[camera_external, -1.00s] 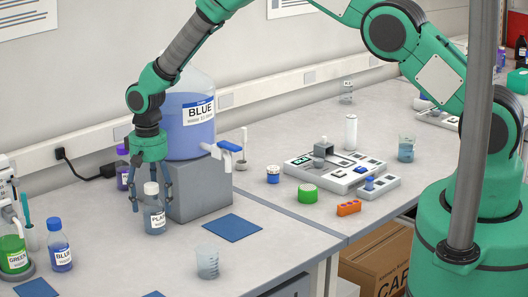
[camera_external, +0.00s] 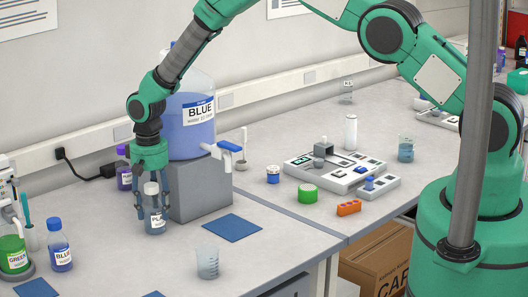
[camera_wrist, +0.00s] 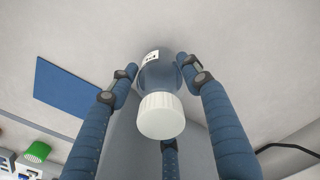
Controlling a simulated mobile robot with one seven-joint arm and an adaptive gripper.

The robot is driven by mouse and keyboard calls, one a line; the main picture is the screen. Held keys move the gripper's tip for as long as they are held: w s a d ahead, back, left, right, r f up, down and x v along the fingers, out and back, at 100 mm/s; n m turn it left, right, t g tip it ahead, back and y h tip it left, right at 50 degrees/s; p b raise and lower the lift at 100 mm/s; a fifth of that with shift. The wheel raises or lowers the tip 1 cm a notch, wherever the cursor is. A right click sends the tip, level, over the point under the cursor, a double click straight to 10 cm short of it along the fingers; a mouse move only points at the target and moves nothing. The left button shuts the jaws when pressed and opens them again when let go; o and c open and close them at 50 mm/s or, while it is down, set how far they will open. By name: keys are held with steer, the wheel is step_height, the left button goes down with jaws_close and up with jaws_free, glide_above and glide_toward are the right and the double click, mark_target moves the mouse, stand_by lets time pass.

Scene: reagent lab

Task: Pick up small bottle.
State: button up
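The small bottle (camera_external: 155,218) has a white cap and a white label and stands upright on the bench, in front of the grey block. It also shows in the wrist view (camera_wrist: 159,80), cap towards the camera. My gripper (camera_external: 154,205) points down over it, with its blue fingers around the bottle. In the wrist view, two fingers (camera_wrist: 155,78) stand at either side of the bottle and a third lies behind the cap. The fingers are spread, and small gaps show beside the bottle.
A large blue carboy (camera_external: 188,135) with a spigot stands on the grey block (camera_external: 205,190) close behind my gripper. A purple-capped bottle (camera_external: 124,175) is just left. A blue mat (camera_external: 232,228) and a beaker (camera_external: 208,262) lie right. A blue-capped bottle (camera_external: 60,245) stands further left.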

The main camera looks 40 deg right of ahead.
mark_target(152, 185)
steer(key=c, duration=0.7)
steer(key=shift+r, duration=0.15)
steer(key=shift+r+b, duration=0.3)
steer(key=shift+r, duration=0.55)
steer(key=shift+s+r, duration=0.15)
steer(key=shift+r, duration=0.65)
steer(key=s+d+r+b, duration=0.1)
steer(key=s+d, duration=0.4)
steer(key=s, duration=0.9)
steer(key=shift+s+r+b, duration=0.2)
steer(key=shift+s+b, duration=0.2)
steer(key=shift+b, duration=0.4)
